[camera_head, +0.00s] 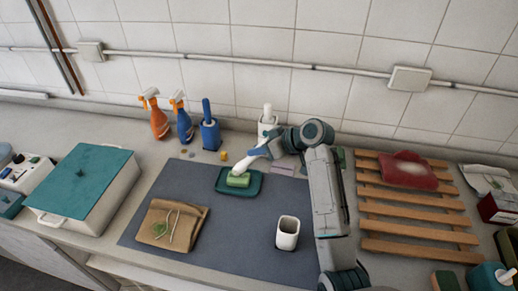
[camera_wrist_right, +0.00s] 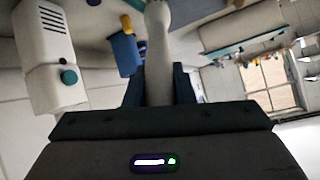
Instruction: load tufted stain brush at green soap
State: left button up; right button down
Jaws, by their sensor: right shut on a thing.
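The tufted stain brush (camera_head: 249,160) is white, and my right gripper (camera_head: 272,149) is shut on its handle. The brush slants down to the left, its head end at the green soap (camera_head: 238,180). I cannot tell whether the bristles touch the soap. The soap lies in a dark teal dish (camera_head: 222,187) on the grey mat. In the right wrist view the pale brush handle (camera_wrist_right: 158,55) stands between the dark fingers (camera_wrist_right: 158,88). The bristles are hidden there. My left gripper is not in view.
A white cup (camera_head: 287,233) stands on the mat (camera_head: 225,235) beside my right arm. Spray bottles (camera_head: 155,117) and a blue brush holder (camera_head: 210,134) stand behind. A wooden rack (camera_head: 415,210) is right of my arm.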

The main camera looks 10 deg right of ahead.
jog(key=shift+f+b, duration=0.35)
jog(key=shift+f, duration=0.3)
dwell(0.6)
jog(key=shift+s+f, duration=0.1)
dwell(1.1)
notch_tip(320, 180, up, 2)
jog(key=shift+p, duration=1)
jog(key=shift+r+p, duration=2.05)
jog(key=shift+r, duration=0.6)
jog(key=shift+f, duration=0.1)
